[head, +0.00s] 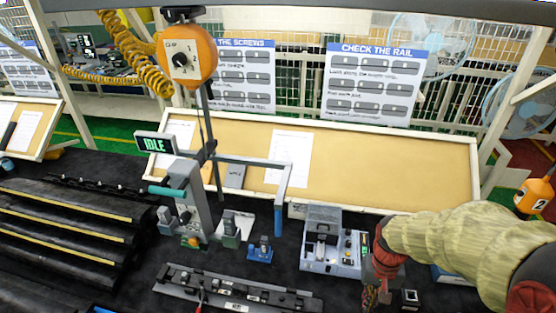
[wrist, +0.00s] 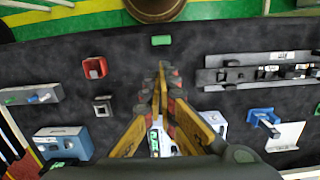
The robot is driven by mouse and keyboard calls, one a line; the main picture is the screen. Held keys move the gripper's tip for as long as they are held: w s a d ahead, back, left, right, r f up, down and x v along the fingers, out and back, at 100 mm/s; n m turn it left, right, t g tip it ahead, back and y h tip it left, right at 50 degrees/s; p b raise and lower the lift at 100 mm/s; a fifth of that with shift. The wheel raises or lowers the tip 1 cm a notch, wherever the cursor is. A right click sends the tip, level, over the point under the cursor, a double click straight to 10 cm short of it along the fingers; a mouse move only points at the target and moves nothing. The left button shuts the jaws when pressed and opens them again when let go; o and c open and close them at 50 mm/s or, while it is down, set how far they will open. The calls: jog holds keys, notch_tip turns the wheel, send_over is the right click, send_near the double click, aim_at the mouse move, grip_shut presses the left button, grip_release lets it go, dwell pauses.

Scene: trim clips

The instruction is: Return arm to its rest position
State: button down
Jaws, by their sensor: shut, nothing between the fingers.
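My arm, in a tan sleeve, reaches in from the right of the head view. My gripper (head: 374,288) points down at the near right of the dark bench top, partly cut off by the lower edge. In the wrist view my gripper (wrist: 162,72) has its yellow fingers together at the tips, with nothing between them. A small green pad (wrist: 161,40) lies on the bench just beyond the fingertips.
A grey-blue box (head: 322,262) stands left of my gripper. A rail fixture (head: 240,296) lies at the front, near a small blue block (head: 260,252). A post-mounted tool stand with an IDLE display (head: 154,145) rises at centre-left. A red socket (wrist: 95,68) shows in the wrist view.

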jog(key=s+a+r+n+t+b, duration=0.2)
jog(key=s+a+t+b, duration=0.3)
jog(key=b, duration=1.2)
jog(key=s+t, duration=0.1)
jog(key=s, duration=0.2)
jog(key=shift+a+r+n+t, duration=0.2)
jog(key=shift+r+n+t, duration=0.1)
jog(key=shift+n, duration=0.1)
